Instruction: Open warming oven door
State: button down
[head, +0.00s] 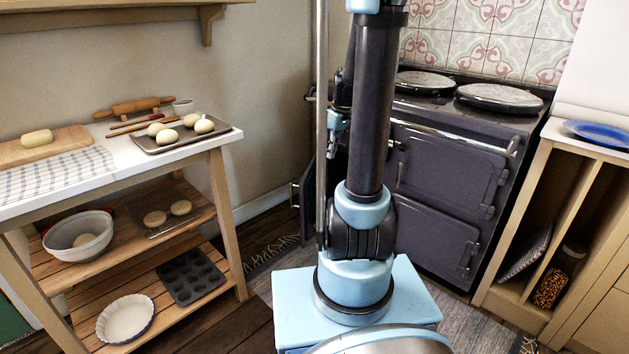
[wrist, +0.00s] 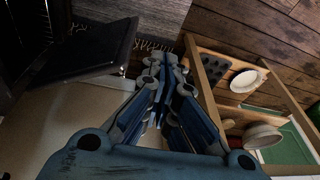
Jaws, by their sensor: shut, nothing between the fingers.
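The dark range cooker (head: 434,205) stands behind my arm, with two shut doors on its right part. At its left side a dark oven door (head: 308,195) stands swung outward; my arm hides much of the range's left front, so I cannot tell its full opening. In the wrist view the swung-out door (wrist: 105,48) is a dark panel at upper left. My gripper (wrist: 166,62) is shut and empty, to the right of that panel and apart from it. In the head view my gripper (head: 336,124) is partly hidden behind my arm.
A wooden worktable (head: 228,190) with a tray of dough, bowls and tins stands at left; its shelves show at right in the wrist view. A wooden cabinet (head: 545,150) with a blue plate is at right. A fringed rug (head: 265,260) lies on the floor between.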

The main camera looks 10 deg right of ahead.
jog(key=w+d+f+n+y, duration=0.1)
jog(key=w+d+f+n, duration=0.2)
jog(key=w+f, duration=0.5)
jog(key=w+d+f+n+y, duration=0.1)
jog(key=w+d+f+n, duration=0.25)
jog(key=w+f, duration=0.45)
jog(key=w+a+f, duration=0.4)
jog(key=a+f, duration=0.3)
jog(key=shift+w+m, duration=0.35)
jog(key=shift+m, duration=0.1)
